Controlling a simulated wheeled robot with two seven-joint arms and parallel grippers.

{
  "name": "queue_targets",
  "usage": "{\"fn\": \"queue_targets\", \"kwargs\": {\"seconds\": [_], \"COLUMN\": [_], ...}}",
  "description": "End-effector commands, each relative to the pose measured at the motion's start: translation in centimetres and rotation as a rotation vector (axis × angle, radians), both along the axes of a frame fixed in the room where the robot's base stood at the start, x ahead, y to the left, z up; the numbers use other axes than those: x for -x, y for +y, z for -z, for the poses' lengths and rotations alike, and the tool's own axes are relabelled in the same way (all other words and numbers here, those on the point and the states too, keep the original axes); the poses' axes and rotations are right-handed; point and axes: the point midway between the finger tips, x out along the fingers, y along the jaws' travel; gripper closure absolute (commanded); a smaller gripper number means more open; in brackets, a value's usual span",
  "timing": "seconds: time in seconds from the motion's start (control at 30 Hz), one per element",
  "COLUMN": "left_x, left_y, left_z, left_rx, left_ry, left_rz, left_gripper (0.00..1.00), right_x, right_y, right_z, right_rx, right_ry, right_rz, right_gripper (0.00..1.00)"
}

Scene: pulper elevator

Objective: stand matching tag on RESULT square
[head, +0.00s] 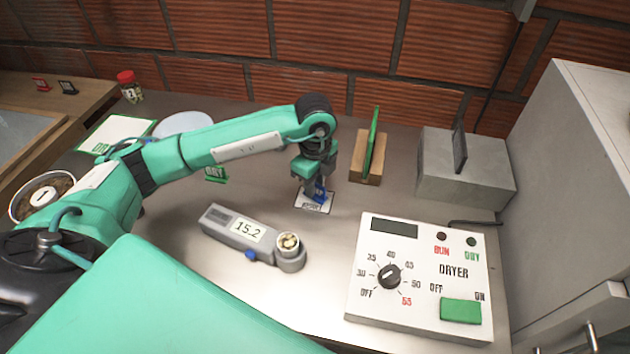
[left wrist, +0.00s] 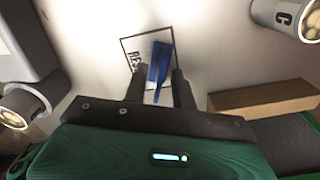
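A blue tag (head: 320,192) stands on the white, dark-outlined RESULT square (head: 305,203), which lies on the steel counter. The left wrist view shows the blue tag (left wrist: 160,63) over the square (left wrist: 128,50). My left gripper (head: 313,182) points down over the square. Its two fingers (left wrist: 160,88) are on either side of the blue tag, with gaps visible beside it, so it looks open. The tag's lettering cannot be read. A green DRY tag (head: 216,174) stands left of the square, below my arm. My right gripper is not in view.
A grey meter (head: 235,232) reading 15.2 lies in front of the square. A white dryer panel (head: 420,290) stands front right. A wooden block (head: 367,172) holds a green board (head: 373,140). A grey box (head: 465,180) is further right. Red (head: 40,84) and black (head: 68,87) tags stand far left.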

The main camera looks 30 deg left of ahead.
Motion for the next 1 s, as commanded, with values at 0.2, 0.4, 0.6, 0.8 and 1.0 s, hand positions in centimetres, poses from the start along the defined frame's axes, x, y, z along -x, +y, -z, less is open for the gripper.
{"fn": "queue_targets", "kwargs": {"seconds": [0.2, 0.4, 0.6, 0.8, 1.0], "left_x": [0.0, -0.1, -0.1, -0.1, -0.1], "left_y": [0.0, 0.0, 0.0, 0.0, 0.0], "left_z": [0.0, -1.3, -5.4, -9.5, -11.9], "left_rx": [0.0, 0.0, 0.002, 0.002, 0.0], "left_ry": [0.0, -0.002, -0.006, -0.004, -0.002], "left_rz": [0.0, 0.0, 0.001, 0.0, -0.001], "left_gripper": [0.74, 0.74, 0.74, 0.74, 0.74], "right_x": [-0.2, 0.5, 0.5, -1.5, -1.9], "right_y": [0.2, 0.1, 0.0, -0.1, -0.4], "right_z": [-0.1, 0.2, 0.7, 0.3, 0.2], "right_rx": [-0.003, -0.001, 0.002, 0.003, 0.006], "right_ry": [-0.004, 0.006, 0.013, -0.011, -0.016], "right_rz": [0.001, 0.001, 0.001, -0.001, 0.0], "right_gripper": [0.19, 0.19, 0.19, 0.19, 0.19]}}
